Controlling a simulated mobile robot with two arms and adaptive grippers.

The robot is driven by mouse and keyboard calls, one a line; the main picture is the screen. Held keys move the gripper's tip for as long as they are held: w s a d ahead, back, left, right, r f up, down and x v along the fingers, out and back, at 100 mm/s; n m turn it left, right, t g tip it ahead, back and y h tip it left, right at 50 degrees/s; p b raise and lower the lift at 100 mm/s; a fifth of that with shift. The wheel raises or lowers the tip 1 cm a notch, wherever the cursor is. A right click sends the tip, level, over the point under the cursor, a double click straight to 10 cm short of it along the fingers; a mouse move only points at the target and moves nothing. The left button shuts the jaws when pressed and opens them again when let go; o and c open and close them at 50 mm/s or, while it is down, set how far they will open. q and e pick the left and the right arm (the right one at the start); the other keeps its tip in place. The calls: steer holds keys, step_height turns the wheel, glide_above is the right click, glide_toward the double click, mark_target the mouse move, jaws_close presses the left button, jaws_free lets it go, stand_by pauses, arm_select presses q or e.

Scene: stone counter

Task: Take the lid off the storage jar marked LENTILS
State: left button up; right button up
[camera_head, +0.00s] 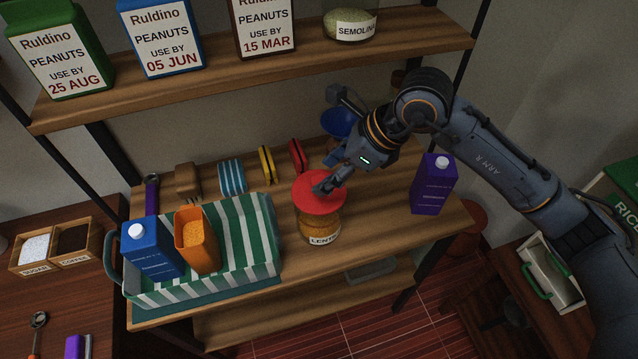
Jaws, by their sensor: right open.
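The storage jar (317,228) stands on the wooden shelf top. Its label reads "LENT", with the rest turned out of sight, and orange-brown contents show through its wall. A round red lid (309,200) sits on top of the jar. My right gripper (322,186) reaches in from the right and is open, with its fingers over the lid's middle. I cannot tell whether the fingers touch the lid, and the lid's knob, if any, is hidden by them. My left gripper is not in view.
A purple carton (432,186) stands right of the jar. A green-striped basket (262,262) with a blue carton (150,250) and an orange container (196,240) stands left. A blue bowl (338,122) lies behind my gripper. An upper shelf (250,72) with packages overhangs the back.

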mark_target(320, 180)
steer(key=p+x, duration=0.1)
steer(key=x, duration=0.3)
jaws_close()
